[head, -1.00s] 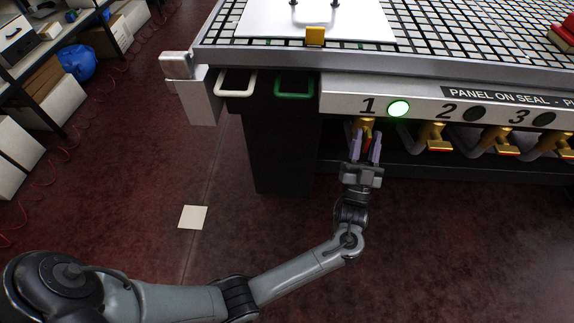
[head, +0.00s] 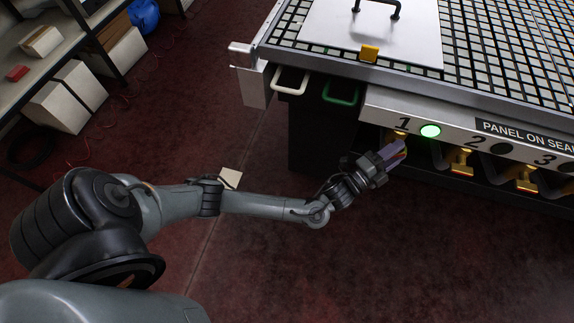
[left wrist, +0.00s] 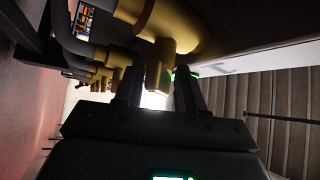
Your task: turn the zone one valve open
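The zone one valve (head: 397,135) is a brass valve under the panel's "1" label, largely hidden by my left gripper in the head view. My left gripper (head: 397,152) is at this valve, its lilac fingers pointing up and right. In the left wrist view, the fingers of the left gripper (left wrist: 159,90) stand apart, with the end of the valve's brass handle (left wrist: 160,62) between their tips. I cannot tell whether they touch it. A round lamp (head: 430,131) beside the "1" glows green. My right gripper is not in view.
Brass valves two (head: 461,162) and three (head: 526,180) sit to the right under the panel, beside dark lamps. The grid table (head: 480,60) holds a white plate (head: 420,40) with a black handle. Open floor lies below; shelves stand at left.

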